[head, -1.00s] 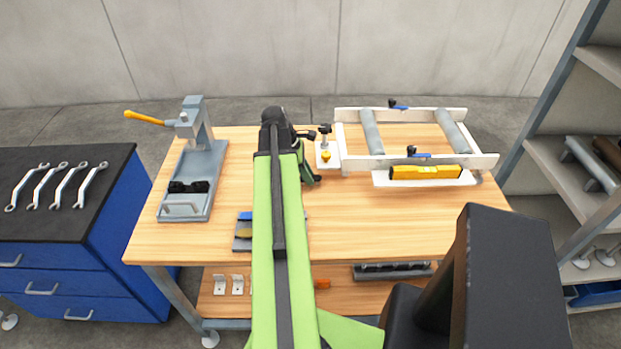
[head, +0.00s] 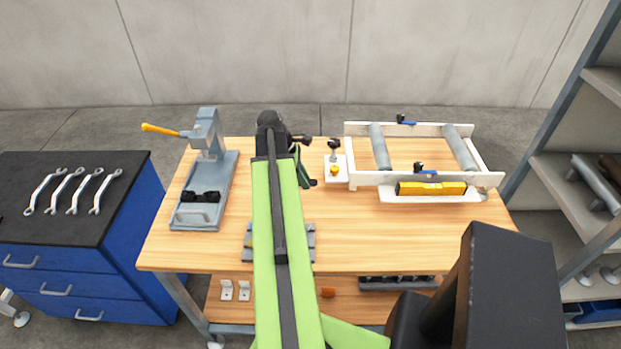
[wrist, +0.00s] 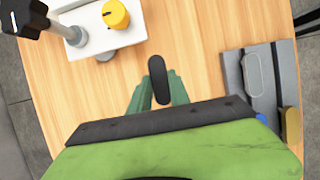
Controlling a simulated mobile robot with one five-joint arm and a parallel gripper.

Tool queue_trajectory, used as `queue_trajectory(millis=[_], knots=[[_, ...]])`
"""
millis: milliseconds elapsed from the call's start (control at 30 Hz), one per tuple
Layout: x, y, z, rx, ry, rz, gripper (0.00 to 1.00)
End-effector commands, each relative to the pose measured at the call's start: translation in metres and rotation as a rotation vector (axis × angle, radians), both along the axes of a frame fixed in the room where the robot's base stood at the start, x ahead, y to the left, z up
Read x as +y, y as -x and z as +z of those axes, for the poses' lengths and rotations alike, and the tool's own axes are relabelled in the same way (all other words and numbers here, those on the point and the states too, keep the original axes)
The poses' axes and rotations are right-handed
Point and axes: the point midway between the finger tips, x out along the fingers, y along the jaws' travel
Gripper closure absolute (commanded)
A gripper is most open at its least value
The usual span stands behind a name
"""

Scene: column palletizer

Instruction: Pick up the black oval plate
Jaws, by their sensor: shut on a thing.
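The black oval plate (wrist: 158,80) is upright between the fingertips of my gripper (wrist: 158,92) in the wrist view. The green fingers are shut on it, above the wooden table top. In the head view my gripper (head: 304,170) is past the far end of my green arm, left of the white clamp block; the plate is hard to make out there. A grey tray (wrist: 232,75) with an oval outline, a gold oval piece (wrist: 291,125) and a bit of blue lies to the right in the wrist view. My arm covers the middle of this tray in the head view (head: 309,240).
The white block (head: 341,160) with black and yellow knobs stands close right of my gripper. A white roller frame (head: 360,177) with a yellow level (head: 432,188) is farther right. A grey lever press (head: 225,175) stands left. The front right table top is clear.

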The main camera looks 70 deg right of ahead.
Motion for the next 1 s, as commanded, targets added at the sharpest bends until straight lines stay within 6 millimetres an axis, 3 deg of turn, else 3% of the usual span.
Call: queue_trajectory(millis=[33,200,300,433,667,1000], knots=[[0.000,0.000,0.026,0.000,0.000,0.000,1.00],[0.000,0.000,0.075,0.000,0.000,0.000,1.00],[0.000,0.000,0.097,0.000,0.000,0.000,1.00],[0.000,0.000,0.111,0.000,0.000,0.000,1.00],[0.000,0.000,0.108,0.000,0.000,0.000,1.00],[0.000,0.000,0.046,0.000,0.000,0.000,1.00]])
